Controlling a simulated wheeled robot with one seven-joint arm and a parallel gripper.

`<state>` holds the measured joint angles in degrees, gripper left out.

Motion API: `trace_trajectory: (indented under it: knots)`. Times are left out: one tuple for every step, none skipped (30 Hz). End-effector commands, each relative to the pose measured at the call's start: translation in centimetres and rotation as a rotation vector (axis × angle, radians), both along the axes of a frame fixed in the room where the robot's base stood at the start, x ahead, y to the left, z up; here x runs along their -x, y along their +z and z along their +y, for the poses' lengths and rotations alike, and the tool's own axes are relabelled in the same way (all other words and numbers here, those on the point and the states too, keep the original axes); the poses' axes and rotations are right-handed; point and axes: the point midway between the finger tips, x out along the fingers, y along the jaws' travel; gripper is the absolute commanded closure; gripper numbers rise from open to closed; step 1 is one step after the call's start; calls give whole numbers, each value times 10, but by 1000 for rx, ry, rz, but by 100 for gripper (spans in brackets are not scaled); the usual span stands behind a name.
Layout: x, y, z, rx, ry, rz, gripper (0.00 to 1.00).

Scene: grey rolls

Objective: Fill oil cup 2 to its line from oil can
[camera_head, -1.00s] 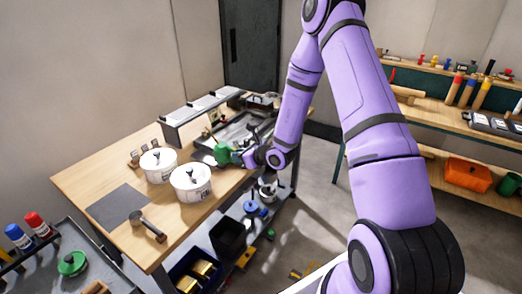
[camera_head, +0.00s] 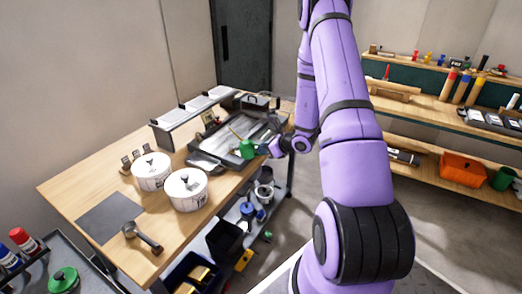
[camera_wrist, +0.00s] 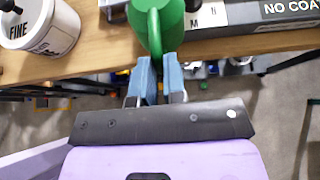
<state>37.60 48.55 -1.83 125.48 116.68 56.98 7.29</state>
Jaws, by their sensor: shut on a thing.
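The green oil can (camera_head: 247,149) is held at the right edge of the wooden table, by the dark metal tray. My gripper (camera_head: 264,149) is shut on it. In the wrist view the green can (camera_wrist: 152,20) shows at the top, with my gripper's blue fingers (camera_wrist: 159,68) closed on its handle. Its spout end is out of that view. In the head view a thin yellowish spout seems to point up and left from the can. I cannot make out which thing is oil cup 2, nor its line.
Two white lidded tubs (camera_head: 186,189) stand on the table (camera_head: 90,187); one reads FINE in the wrist view (camera_wrist: 45,30). The metal tray (camera_head: 205,160) lies behind them. A dark mat (camera_head: 110,217) and a dark-handled scoop (camera_head: 140,237) are in front. A shelf below holds bins.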

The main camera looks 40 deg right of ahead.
Motion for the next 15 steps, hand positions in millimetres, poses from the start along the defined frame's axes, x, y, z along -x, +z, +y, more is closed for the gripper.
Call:
trace_trajectory:
  knots:
    - [-1,5,1,14,4,27,100]
    - [-1,7,1,21,5,47,100]
    - [0,9,0,32,5,76,100]
    - [1,11,0,40,3,96,100]
    - [2,13,-1,49,2,117,100]
    - [2,15,0,56,5,146,100]
    - [3,16,-1,64,4,167,100]
    - [3,18,-1,73,4,188,100]
    - [4,20,-2,84,0,215,100]
    - [4,22,-1,90,4,236,100]
    - [5,23,-1,96,5,258,100]
    - [6,26,-1,106,4,286,100]
    - [6,28,-2,116,2,306,100]
    - [7,29,-2,126,2,327,100]
    - [6,31,-1,132,5,351,100]
